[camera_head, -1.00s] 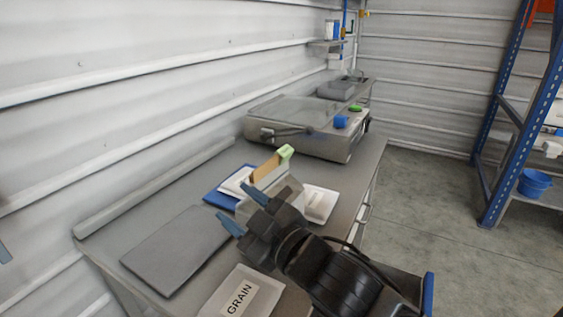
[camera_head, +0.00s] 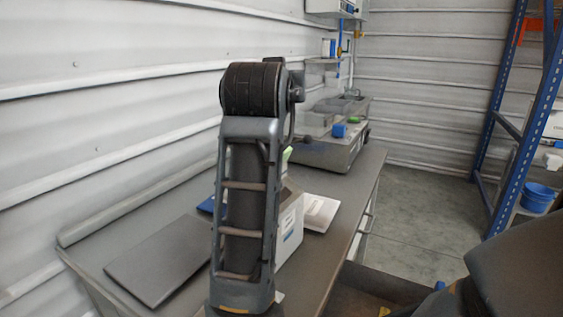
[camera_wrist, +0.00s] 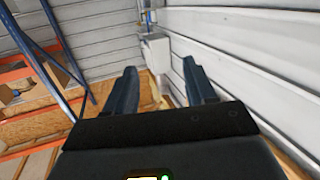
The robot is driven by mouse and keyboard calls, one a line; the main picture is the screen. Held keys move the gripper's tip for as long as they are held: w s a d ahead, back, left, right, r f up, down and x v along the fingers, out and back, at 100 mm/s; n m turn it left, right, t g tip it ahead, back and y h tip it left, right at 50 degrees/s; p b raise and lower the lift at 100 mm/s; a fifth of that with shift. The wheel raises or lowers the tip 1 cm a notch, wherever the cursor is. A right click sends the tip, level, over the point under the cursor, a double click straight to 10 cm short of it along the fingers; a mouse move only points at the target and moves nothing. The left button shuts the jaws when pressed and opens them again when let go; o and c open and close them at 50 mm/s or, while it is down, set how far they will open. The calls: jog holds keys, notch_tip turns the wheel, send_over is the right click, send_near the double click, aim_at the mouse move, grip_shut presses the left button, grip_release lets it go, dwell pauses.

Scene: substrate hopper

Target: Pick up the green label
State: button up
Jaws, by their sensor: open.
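A light green piece (camera_head: 287,154), likely the green label, shows only as a sliver beside my raised arm in the head view. It stands above a pale box (camera_head: 290,232) on the bench, and my arm hides much of both. My gripper (camera_wrist: 160,68) is open in the wrist view, with nothing between its two blue-grey fingers. It points toward the wall and shelving, and no green label shows there. The gripper's fingers cannot be made out in the head view.
A grey machine (camera_head: 327,150) at the bench's far end bears a blue block (camera_head: 339,131) and a green item (camera_head: 353,120). A white tray (camera_head: 320,211) and a dark flat plate (camera_head: 158,262) lie on the bench. Blue shelving (camera_head: 508,120) stands right.

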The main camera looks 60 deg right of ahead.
jog(key=s+a+f+m+y+b, duration=0.3)
jog(key=a+f+m+y+b, duration=0.25)
jog(key=y, duration=0.55)
jog(key=shift+m+g, duration=0.3)
jog(key=shift+m, duration=0.25)
jog(key=shift+b+x, duration=0.3)
jog(key=shift+x, duration=4.1)
jog(key=shift+s+d, duration=0.1)
jog(key=shift+s, duration=0.05)
grip_shut()
jog(key=shift+r, duration=0.1)
